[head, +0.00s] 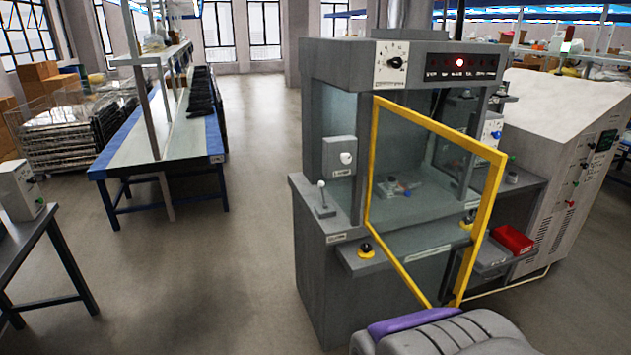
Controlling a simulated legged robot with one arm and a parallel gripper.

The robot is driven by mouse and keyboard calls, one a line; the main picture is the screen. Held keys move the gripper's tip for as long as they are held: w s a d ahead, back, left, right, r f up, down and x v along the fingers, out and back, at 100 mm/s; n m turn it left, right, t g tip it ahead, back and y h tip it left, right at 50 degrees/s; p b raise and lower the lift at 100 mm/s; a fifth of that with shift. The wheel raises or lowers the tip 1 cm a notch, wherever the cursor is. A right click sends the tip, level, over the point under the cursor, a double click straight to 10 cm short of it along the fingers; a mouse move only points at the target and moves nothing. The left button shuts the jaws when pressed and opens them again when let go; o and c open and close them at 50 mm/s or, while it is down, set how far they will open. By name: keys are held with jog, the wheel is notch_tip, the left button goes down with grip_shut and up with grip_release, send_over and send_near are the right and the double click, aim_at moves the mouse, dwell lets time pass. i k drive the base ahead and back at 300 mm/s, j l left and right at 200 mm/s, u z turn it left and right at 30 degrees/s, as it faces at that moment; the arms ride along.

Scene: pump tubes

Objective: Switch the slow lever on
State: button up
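A grey machine (335,65) stands at the centre right. A small lever with a white ball knob (322,187) sticks up from its left ledge, roughly upright. A small label is near it, too small to read, so I cannot tell for sure that it is the slow lever or whether it is on. A grey box with a white knob (346,157) is above it on the machine's front post. My gripper is not in view; a grey and purple part of my own body shows at the bottom.
A yellow-framed door (500,195) stands swung outward at the machine's front. A red bin (512,240) is at the right. A red lamp (459,62) glows on top. The floor left of the machine is clear.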

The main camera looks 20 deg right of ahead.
aim_at(321, 184)
jog(key=i+j+z, duration=0.1)
jog(key=z, duration=0.25)
jog(key=i+j+z, duration=0.15)
jog(key=z, duration=0.25)
jog(key=i+j+z, duration=0.45)
jog(key=j, duration=0.25)
jog(key=i+j+z, duration=0.1)
jog(key=i+j, duration=0.15)
jog(key=i+j+z, duration=0.1)
jog(key=j, duration=0.35)
jog(key=i+j+z, duration=0.1)
jog(key=j, duration=0.25)
jog(key=i+j+z, duration=0.1)
jog(key=j, duration=0.3)
jog(key=i+j+z, duration=0.1)
jog(key=j, duration=0.3)
jog(key=i+j, duration=0.1)
jog(key=j, duration=0.25)
jog(key=i+j, duration=0.15)
jog(key=j, duration=0.2)
jog(key=i+j, duration=0.1)
jog(key=j, duration=0.3)
jog(key=i+j, duration=0.15)
jog(key=j, duration=0.2)
